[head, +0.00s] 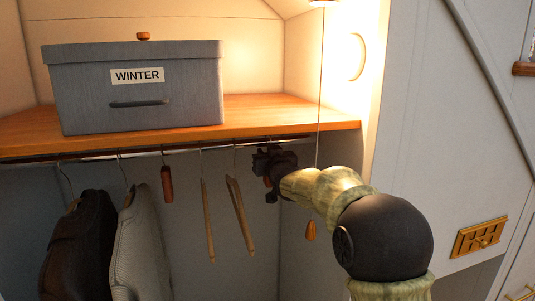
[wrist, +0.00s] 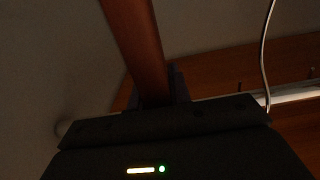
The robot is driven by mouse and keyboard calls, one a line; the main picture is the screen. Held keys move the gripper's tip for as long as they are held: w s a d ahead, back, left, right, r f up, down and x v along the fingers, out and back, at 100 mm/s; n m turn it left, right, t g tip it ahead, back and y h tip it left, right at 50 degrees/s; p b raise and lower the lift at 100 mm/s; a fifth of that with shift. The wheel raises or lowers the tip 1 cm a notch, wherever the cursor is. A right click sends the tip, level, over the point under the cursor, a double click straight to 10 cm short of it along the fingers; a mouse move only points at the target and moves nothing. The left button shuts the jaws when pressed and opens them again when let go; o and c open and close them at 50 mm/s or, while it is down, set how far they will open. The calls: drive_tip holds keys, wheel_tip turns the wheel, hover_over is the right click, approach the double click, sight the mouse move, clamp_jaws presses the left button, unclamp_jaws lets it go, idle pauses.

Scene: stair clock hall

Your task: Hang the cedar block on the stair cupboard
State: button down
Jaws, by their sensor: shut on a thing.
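My gripper (head: 272,163) is just under the front of the stair cupboard's shelf (head: 300,117), close to the hanging rail (head: 150,153) at its right part. It is shut on a red-brown block, which looks like the cedar block (wrist: 137,40). In the head view only a small orange-brown bit of the block (head: 267,181) shows beside the jaws. In the wrist view the block runs from the jaws (wrist: 160,100) to the top edge. Whether its hook touches the rail is hidden. A similar red-brown block (head: 167,184) hangs on the rail further left.
Empty wooden hangers (head: 207,220) (head: 240,215) hang just left of my gripper. Dark (head: 75,245) and grey (head: 138,245) garments hang at far left. A grey WINTER box (head: 137,105) stands on the shelf. A pull cord with a wooden tassel (head: 311,230) hangs beside my arm.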

drive_tip(key=shift+w+a+f, duration=0.1)
drive_tip(key=shift+w+f, duration=0.25)
drive_tip(key=shift+f, duration=0.15)
drive_tip(key=c, duration=1.2)
unclamp_jaws()
drive_tip(key=b+v, duration=0.5)
drive_tip(key=v, duration=1.2)
drive_tip(key=shift+s, duration=0.2)
